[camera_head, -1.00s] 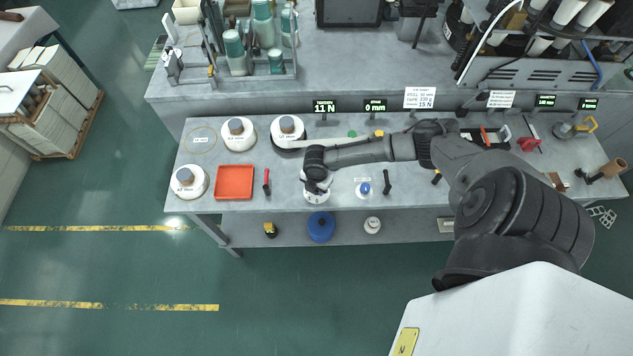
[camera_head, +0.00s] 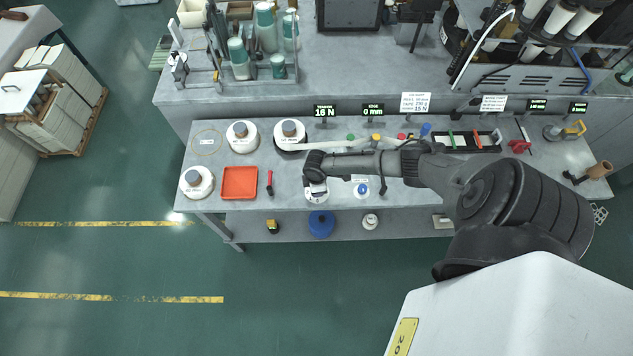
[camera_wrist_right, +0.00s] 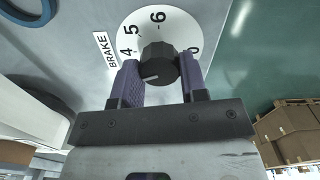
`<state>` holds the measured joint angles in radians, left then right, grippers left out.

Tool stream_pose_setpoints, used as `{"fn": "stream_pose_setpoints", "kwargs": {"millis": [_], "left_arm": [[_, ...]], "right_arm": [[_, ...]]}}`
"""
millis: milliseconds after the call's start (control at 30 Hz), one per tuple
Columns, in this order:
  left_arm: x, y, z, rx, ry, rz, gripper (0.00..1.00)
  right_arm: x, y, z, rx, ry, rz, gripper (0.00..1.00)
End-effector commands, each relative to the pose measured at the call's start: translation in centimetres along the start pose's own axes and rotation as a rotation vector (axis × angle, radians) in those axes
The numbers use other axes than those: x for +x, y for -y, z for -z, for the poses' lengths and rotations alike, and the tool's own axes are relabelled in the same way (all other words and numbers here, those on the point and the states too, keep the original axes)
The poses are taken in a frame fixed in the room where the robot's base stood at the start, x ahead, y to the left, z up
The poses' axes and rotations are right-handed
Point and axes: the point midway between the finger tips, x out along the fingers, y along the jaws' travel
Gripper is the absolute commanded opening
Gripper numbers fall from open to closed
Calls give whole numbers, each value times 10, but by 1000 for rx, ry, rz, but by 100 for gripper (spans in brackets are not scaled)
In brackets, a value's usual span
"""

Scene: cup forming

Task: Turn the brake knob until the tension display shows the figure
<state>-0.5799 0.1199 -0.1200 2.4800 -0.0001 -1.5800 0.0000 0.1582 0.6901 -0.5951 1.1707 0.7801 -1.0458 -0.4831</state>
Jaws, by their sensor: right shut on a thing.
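The black brake knob (camera_wrist_right: 158,62) sits on a white dial (camera_wrist_right: 180,30) with figures around its rim, beside a BRAKE label (camera_wrist_right: 106,50). A pale line on the knob points to the lower left in the right wrist view. My right gripper (camera_wrist_right: 160,75) is shut on the knob, one purple finger on each side. In the head view my right gripper (camera_head: 315,184) is over the dial (camera_head: 317,198) and hides the knob. The tension display (camera_head: 325,111) reads 16 N. A white card (camera_head: 415,102) shows 15 N on its bottom line. My left gripper is not in view.
An edge display (camera_head: 373,110) reads 0 mm. Left of my gripper lie a red-handled tool (camera_head: 269,183), an orange tray (camera_head: 240,183) and several white spools (camera_head: 242,137). A small dial with a blue knob (camera_head: 362,189) is close on the right.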

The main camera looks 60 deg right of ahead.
Motion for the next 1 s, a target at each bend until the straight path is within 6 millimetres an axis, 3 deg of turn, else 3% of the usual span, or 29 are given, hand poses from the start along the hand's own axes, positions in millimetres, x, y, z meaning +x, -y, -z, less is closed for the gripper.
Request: {"fn": "stream_pose_setpoints", "kwargs": {"millis": [300, 867, 900, 1000], "left_arm": [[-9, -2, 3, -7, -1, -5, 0], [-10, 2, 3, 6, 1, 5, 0], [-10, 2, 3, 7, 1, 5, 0], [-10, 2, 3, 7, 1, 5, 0]], "right_arm": [[-1, 0, 0, 118, 1, 1, 16], [-1, 0, 0, 144, 1, 1, 16], [-1, 0, 0, 144, 1, 1, 40], [-1, 0, 0, 144, 1, 1, 50]]}}
